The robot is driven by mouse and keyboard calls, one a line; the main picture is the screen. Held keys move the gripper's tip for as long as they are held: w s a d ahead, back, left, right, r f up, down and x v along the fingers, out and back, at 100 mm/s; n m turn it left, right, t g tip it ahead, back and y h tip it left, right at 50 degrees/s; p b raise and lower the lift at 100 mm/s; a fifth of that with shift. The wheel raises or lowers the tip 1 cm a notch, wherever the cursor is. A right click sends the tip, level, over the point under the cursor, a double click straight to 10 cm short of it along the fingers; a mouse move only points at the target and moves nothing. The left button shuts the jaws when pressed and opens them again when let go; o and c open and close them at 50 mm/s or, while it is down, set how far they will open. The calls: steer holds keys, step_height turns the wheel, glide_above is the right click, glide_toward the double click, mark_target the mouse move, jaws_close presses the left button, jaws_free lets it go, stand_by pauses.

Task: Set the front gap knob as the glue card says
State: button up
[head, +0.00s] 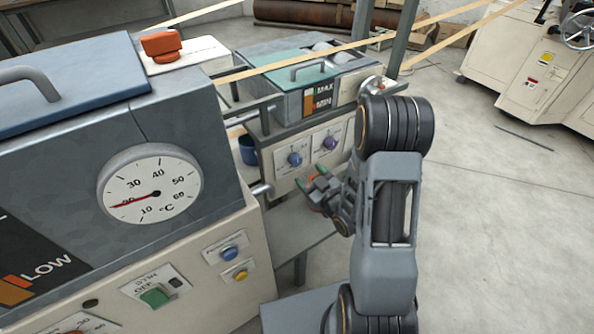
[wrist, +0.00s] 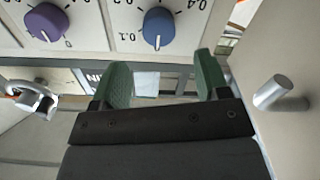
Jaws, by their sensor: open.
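Two knobs sit on a pale panel of the far machine: a blue knob (head: 295,159) and a purple knob (head: 330,143) to its right. The wrist view looks inverted, with the purple knob (wrist: 47,22) left of the blue knob (wrist: 158,27). The blue knob's white line points down in that picture, near the 0.1 mark. The purple knob's line also points down, left of a 0. My gripper (head: 311,178) is open and empty, just below the knobs in the head view. Its green fingertips (wrist: 165,72) are apart from both knobs. I cannot make out a glue card.
A near machine with a temperature dial (head: 151,184) and push buttons (head: 230,254) stands at left. A metal rod end (wrist: 270,92) sits beside my gripper in the wrist view. A blue cup (head: 248,150) is left of the panel. Tan strips cross above. Floor at right is largely clear.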

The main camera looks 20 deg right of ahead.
mark_target(297, 162)
steer(key=shift+f+b+x, duration=0.25)
steer(key=shift+b+x, duration=0.8)
steer(key=shift+b, duration=1.5)
steer(key=shift+r+x, duration=0.15)
steer(key=shift+x, duration=1.25)
steer(key=shift+r+x, duration=0.1)
steer(key=shift+x, duration=1.3)
steer(key=shift+c, duration=0.5)
steer(key=c, duration=0.8)
steer(key=shift+c, duration=0.2)
steer(key=shift+m, duration=0.3)
